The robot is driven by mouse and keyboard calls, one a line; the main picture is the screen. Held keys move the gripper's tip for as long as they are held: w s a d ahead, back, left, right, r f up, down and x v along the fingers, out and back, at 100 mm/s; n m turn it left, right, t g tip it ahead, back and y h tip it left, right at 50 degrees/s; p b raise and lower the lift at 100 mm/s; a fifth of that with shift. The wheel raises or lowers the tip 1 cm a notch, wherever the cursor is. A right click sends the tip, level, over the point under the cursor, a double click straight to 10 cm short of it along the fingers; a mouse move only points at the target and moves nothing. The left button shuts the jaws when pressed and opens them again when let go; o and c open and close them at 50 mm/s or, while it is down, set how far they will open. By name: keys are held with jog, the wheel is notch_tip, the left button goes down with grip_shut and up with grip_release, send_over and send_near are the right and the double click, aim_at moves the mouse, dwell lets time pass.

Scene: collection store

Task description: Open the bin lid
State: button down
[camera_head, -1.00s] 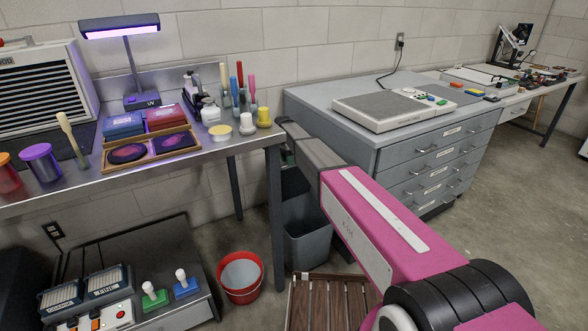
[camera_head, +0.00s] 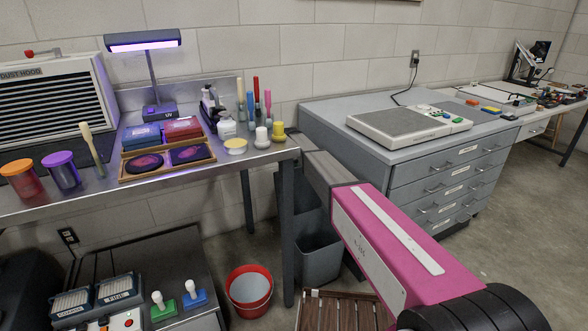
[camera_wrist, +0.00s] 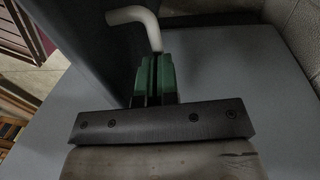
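The grey bin (camera_head: 318,258) stands on the floor between the workbench and the drawer cabinet. A dark panel (camera_head: 297,192), apparently its lid, stands steeply tilted up at the back of the bin. My arm reaches over the bin and hides part of it. In the wrist view, my gripper (camera_wrist: 154,60) has its green fingers close together with a narrow dark gap. A white bent bar (camera_wrist: 138,18), possibly a handle, meets the fingertips. I cannot tell whether the fingers hold it or only sit in front of it. The head view hides the fingers.
The steel workbench (camera_head: 225,160) and its leg are close left of my arm. The drawer cabinet (camera_head: 425,185) is close on the right. A red bucket (camera_head: 249,288) and a brown slatted crate (camera_head: 345,310) stand on the floor nearby. Open floor lies at the right.

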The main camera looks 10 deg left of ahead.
jog(key=f, duration=0.2)
jog(key=shift+s+d+f, duration=0.25)
jog(key=shift+s+f, duration=0.1)
jog(key=c, duration=1.2)
grip_release()
jog(key=shift+s+d, duration=0.15)
jog(key=shift+c, duration=0.4)
jog(key=shift+o, duration=0.5)
notch_tip(320, 180, up, 13)
jog(key=w+a, duration=0.2)
jog(key=shift+w+r, duration=0.15)
jog(key=shift+w, duration=0.2)
